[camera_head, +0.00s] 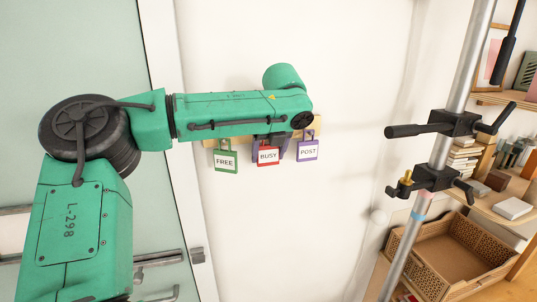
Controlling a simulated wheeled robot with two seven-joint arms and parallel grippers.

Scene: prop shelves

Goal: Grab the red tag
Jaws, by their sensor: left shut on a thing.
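Three tags hang in a row on a wooden strip (209,143) on the white wall. The red tag (268,156), marked BUSY, is in the middle. A green tag (226,161) marked FREE is on its left and a purple tag (307,150) marked POST is on its right. My green left arm reaches across in front of the strip. My left gripper (270,141) is at the top of the red tag and is shut on it. The arm hides most of the gripper and the tag's upper edge. My right gripper is not in view.
A pale green door (60,50) with a white frame is at the left. A metal pole (440,150) with black clamps stands at the right. Behind it are shelves with books (463,160) and a woven basket (450,250). The wall below the tags is clear.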

